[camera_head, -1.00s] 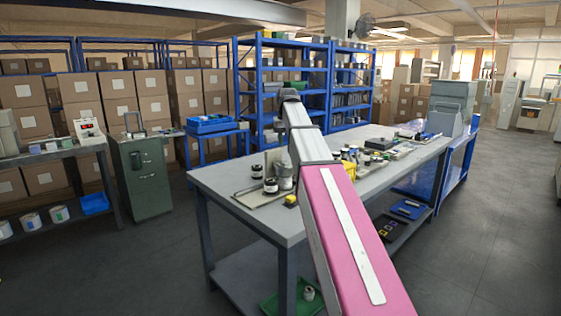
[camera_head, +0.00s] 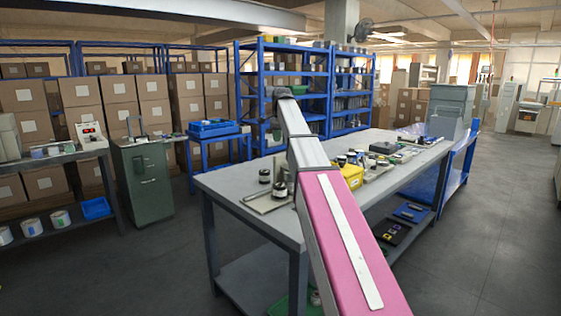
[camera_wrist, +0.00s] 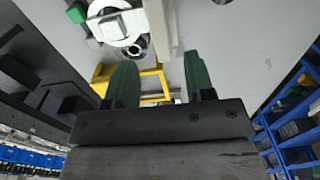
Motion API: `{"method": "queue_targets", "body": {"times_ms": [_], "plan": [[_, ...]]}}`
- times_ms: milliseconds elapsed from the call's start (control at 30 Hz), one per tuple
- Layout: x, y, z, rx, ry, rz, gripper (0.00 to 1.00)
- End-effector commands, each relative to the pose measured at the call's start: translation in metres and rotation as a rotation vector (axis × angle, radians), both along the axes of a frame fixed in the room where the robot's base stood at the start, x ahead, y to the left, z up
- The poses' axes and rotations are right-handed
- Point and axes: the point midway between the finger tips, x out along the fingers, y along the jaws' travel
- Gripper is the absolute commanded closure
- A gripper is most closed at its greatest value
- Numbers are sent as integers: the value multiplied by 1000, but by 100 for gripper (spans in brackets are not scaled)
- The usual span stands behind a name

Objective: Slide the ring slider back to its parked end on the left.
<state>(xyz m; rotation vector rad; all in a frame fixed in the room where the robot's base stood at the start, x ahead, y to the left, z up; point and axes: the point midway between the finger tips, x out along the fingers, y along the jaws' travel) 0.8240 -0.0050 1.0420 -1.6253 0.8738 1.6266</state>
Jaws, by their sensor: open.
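My gripper (camera_wrist: 159,58) is open in the wrist view. Its two green fingers stand apart, and nothing is held between them. Just beyond the fingertips is a white round part (camera_wrist: 118,35) with a pale block on it, at the upper left. A small dark-rimmed round piece (camera_wrist: 136,50) sits at its lower edge. A cream bar (camera_wrist: 160,25) runs beside it, above the gap between the fingers. I cannot tell which of these, if any, is the ring slider. In the head view my pink and white arm reaches over the bench, and the gripper cannot be made out.
A yellow frame (camera_wrist: 152,80) shows behind the fingers in the wrist view. The grey bench (camera_head: 232,184) carries jars, a yellow bin (camera_head: 352,175) and small items. Blue shelving (camera_head: 262,85) stands behind. The floor at the right is clear.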

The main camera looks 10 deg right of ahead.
Motion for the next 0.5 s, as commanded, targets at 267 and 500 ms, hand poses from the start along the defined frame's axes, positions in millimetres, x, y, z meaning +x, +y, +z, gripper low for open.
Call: {"method": "queue_targets", "body": {"times_ms": [267, 500], "plan": [[-2, 0, -48, 0, 1, 3, 51], [-1, 0, -84, 0, 0, 4, 51]]}}
